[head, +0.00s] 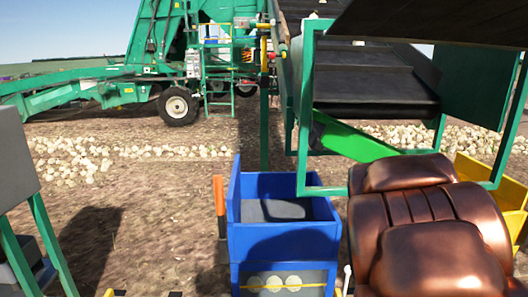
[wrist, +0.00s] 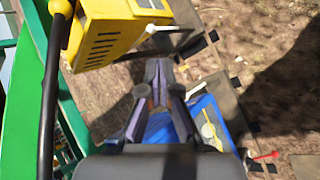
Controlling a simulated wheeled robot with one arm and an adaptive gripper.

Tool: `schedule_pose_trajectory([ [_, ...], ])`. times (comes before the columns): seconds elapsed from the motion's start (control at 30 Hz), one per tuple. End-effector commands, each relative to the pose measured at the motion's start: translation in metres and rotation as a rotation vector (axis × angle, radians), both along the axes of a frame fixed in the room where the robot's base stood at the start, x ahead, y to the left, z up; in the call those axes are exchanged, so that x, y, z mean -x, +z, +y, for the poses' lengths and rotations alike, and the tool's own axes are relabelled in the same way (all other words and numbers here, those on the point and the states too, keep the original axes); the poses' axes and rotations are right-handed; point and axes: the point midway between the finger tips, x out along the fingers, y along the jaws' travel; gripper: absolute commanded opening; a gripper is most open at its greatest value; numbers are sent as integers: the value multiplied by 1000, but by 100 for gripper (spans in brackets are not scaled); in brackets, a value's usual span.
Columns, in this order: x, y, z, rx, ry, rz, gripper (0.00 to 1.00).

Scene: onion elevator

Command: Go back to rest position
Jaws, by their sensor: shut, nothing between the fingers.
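My gripper (wrist: 158,78) shows in the wrist view, pointing away from the camera with its dark fingers together and nothing visible between them. A blue box (wrist: 160,130) shows partly behind the fingers, and more blue with a yellow line lies to their right. Whether the fingers are above or beside the blue parts I cannot tell. I cannot make out the gripper in the head view. There, an open blue bin (head: 285,240) with a grey inside stands at the lower middle, with a picture of onions on its front.
An orange post (head: 219,195) stands left of the bin. A yellow box (wrist: 120,30) and green frame (wrist: 60,110) lie left of the gripper.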

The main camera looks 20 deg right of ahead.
Motion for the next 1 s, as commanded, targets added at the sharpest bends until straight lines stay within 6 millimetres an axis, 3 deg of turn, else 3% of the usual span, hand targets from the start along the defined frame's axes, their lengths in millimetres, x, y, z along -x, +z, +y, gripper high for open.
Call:
schedule_pose_trajectory([
  [0.03,7,-6,25,-58,-48,-28,0],
  [0.3,72,-50,161,-386,-350,-55,0],
  [0.5,127,-69,251,-568,-516,28,0],
  [0.7,176,-76,311,-664,-618,134,0],
  [0.87,213,-75,348,-712,-677,220,0],
  [1.0,209,-46,345,-713,-676,202,0],
])
